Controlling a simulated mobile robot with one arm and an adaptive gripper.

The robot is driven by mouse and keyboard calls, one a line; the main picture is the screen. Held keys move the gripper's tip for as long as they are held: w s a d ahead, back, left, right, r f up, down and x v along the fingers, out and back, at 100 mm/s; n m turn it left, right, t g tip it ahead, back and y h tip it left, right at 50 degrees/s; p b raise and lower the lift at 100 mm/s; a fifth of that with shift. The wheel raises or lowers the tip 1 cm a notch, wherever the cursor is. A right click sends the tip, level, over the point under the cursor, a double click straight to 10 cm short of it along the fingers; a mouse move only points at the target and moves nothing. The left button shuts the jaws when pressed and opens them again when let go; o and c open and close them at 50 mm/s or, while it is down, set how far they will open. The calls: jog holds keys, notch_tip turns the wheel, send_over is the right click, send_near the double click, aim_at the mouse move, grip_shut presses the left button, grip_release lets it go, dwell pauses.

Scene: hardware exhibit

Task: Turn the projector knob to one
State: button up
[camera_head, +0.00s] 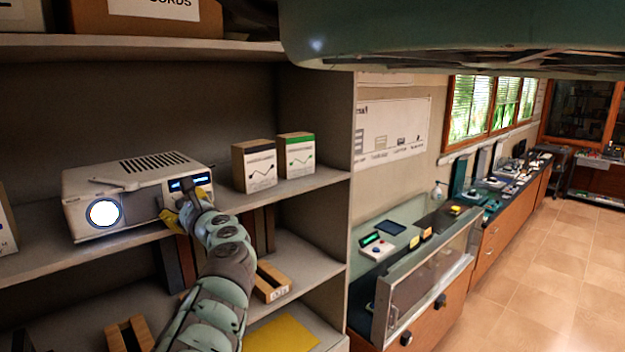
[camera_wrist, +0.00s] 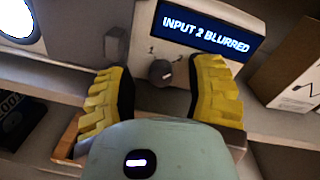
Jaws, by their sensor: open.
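The white projector (camera_head: 120,187) stands on a shelf at the left in the head view, its round lens (camera_head: 103,213) glowing. In the wrist view, its blue display (camera_wrist: 206,30) reads "INPUT 2 BLURRED". Below the display is a small dark knob (camera_wrist: 160,72) with a light mark on its face. In the head view my gripper (camera_head: 184,207) is at the projector's front and hides the knob.
Below are dark upright items and a wooden holder (camera_head: 271,282). A glass display case (camera_head: 420,275) stands right of the shelves; the tiled floor (camera_head: 540,270) is clear.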

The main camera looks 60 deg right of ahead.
grip_shut()
dwell(0.4)
